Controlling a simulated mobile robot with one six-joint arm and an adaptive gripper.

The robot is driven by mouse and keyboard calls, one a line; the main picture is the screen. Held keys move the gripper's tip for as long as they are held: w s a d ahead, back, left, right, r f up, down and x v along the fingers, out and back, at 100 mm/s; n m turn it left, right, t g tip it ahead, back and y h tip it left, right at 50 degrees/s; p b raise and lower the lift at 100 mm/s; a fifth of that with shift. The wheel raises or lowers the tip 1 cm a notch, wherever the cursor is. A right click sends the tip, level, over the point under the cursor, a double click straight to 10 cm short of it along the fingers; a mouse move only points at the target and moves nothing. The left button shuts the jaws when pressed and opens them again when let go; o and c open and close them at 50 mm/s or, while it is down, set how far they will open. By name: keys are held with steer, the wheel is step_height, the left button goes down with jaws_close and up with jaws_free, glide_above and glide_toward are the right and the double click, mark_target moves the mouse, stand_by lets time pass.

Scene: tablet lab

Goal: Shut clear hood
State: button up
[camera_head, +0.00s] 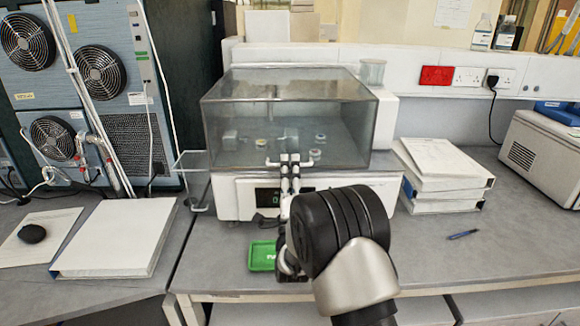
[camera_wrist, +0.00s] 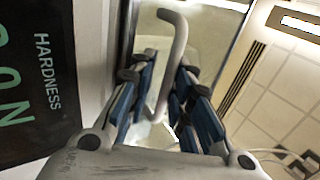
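The clear hood (camera_head: 240,130) is a smoky transparent box over the white instrument (camera_head: 228,197) in the head view. Its front lower edge looks close to the white base; I cannot tell whether a small gap remains. My gripper (camera_head: 290,160) is at the middle of that lower edge, its two fingers pointing up. In the wrist view, a pale bent handle (camera_wrist: 180,35) runs between the blue-padded fingers of my gripper (camera_wrist: 162,78). The fingers are apart on either side of it, and I see no clear grip. My arm hides part of the instrument's front.
A green tray (camera_head: 262,256) lies on the bench in front of the instrument. White binders (camera_head: 440,165) are stacked to the right, with a blue pen (camera_head: 462,235) in front. A clear side shelf (camera_head: 195,162) stands at the left. The instrument's display (camera_wrist: 30,90) reads "HARDNESS".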

steer(key=shift+f, duration=0.15)
steer(key=v, duration=0.7)
steer(key=shift+s, duration=0.2)
